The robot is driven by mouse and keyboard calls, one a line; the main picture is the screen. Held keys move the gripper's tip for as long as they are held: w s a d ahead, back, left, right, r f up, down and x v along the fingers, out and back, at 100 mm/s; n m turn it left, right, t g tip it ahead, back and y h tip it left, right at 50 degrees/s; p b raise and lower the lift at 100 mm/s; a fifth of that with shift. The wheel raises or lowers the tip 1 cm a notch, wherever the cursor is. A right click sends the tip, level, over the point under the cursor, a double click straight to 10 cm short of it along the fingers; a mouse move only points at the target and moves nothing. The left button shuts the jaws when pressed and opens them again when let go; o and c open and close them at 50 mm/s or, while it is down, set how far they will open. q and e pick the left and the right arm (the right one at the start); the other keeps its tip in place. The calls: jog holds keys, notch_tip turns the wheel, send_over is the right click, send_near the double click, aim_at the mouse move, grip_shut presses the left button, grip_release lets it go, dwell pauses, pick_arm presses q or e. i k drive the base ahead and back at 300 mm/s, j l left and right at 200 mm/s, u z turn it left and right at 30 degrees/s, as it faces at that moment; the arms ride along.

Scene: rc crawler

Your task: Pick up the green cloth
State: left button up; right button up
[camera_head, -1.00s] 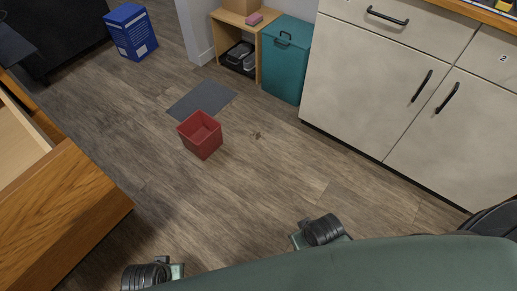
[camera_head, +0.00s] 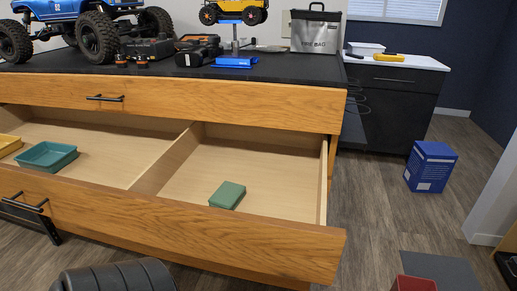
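A small folded green cloth (camera_head: 227,195) lies flat on the floor of the right compartment of an open wooden drawer (camera_head: 180,225), close to the drawer's front panel. Nothing covers it. Neither of my grippers is in view.
A divider (camera_head: 168,160) separates the compartments. The black worktop (camera_head: 290,78) overhangs behind. A red bin (camera_head: 413,284) and blue box (camera_head: 431,167) stand on the floor at right.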

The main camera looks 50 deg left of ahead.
aim_at(228, 195)
jog(key=k+j+u, duration=0.1)
jog(key=u, duration=1.6)
